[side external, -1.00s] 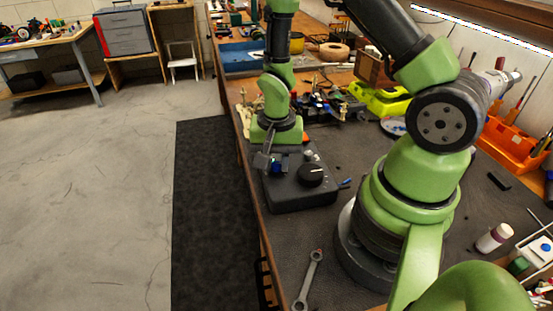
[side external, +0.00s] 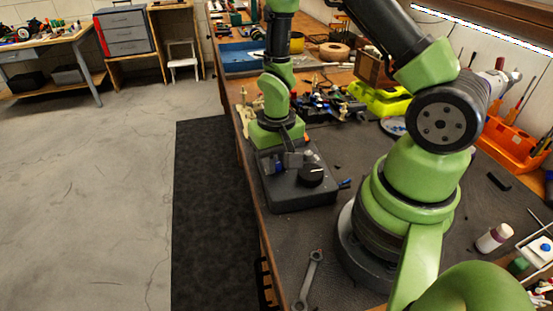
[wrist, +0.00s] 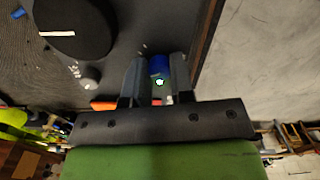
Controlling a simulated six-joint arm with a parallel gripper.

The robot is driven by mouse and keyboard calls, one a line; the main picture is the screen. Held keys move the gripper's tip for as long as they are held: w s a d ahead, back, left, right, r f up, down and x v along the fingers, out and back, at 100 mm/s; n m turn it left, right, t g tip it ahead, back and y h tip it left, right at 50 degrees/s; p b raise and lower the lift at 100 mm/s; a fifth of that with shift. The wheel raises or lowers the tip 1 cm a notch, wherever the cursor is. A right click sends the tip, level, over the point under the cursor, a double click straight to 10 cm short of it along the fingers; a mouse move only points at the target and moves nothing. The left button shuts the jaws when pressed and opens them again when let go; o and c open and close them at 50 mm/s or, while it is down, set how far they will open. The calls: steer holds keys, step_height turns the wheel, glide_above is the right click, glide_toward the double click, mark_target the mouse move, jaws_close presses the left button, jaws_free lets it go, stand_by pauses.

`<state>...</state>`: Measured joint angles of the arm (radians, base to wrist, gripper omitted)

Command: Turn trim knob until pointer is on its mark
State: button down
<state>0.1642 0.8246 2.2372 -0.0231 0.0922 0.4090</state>
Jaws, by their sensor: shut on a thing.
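A dark control box (side external: 300,200) sits on the bench mat near its left edge. The small blue knob (side external: 278,168), which I take as the trim knob, stands on the box. In the wrist view the blue knob (wrist: 159,64) has a pale green-white spot and lies between my two fingers. My gripper (wrist: 157,75) is shut on it, one finger on each side. In the side view my gripper (side external: 286,162) is low over the box and partly hides the knob. The pointer and its mark cannot be made out clearly.
A large black dial (side external: 311,175) with a white line stands close to my gripper's right. A small grey knob (wrist: 90,82) is beside my fingers. A wrench (side external: 309,280) lies in front. Small parts crowd the bench behind the arm.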

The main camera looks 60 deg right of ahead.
steer(key=shift+n, duration=1.1)
steer(key=c, duration=1)
jaws_free()
step_height(320, 180, up, 10)
